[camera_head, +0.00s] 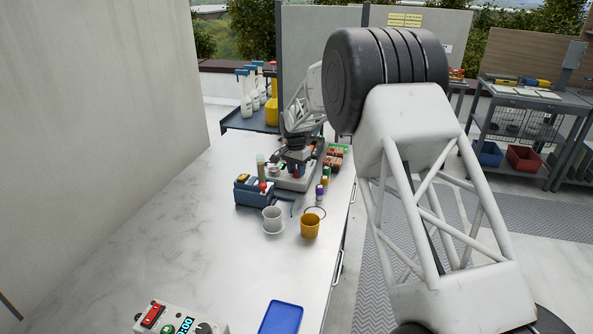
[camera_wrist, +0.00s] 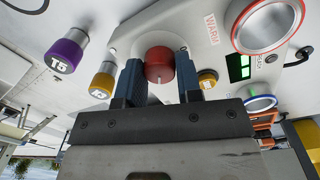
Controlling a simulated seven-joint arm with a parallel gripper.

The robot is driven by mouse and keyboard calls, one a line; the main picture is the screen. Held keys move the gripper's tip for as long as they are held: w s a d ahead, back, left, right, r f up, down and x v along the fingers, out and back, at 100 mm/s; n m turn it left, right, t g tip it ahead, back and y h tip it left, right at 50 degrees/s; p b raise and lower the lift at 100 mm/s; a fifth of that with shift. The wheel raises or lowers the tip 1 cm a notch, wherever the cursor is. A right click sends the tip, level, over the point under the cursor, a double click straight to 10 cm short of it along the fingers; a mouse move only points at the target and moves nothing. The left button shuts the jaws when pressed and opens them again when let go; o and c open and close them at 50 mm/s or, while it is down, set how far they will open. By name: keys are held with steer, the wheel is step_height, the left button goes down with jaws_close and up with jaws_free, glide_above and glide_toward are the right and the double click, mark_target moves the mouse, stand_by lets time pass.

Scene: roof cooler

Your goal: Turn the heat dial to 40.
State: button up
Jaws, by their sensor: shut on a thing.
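In the wrist view a red round knob (camera_wrist: 159,62) with a white pointer line sits between the two blue fingers of my gripper (camera_wrist: 160,82). The fingers are shut on its sides. I take it to be the heat dial; the pointer points toward my gripper's body, and no scale number is readable. The pale panel (camera_wrist: 205,12) beside it bears the word WARM and a small green-lit display (camera_wrist: 238,67) whose value I cannot read. In the head view my gripper (camera_head: 295,168) is down at the light-coloured device (camera_head: 284,184) and hides much of it.
Beside the knob are a purple-capped tube marked T5 (camera_wrist: 66,55), a yellow-capped tube (camera_wrist: 103,85) and a red-ringed round opening (camera_wrist: 268,25). The left tabletop is clear.

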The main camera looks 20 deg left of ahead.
steer(key=shift+w+r, duration=0.1)
steer(key=shift+r, duration=0.05)
steer(key=o, duration=0.9)
steer(key=shift+o, duration=0.2)
steer(key=shift+a+r, duration=0.15)
steer(key=shift+r, duration=3.65)
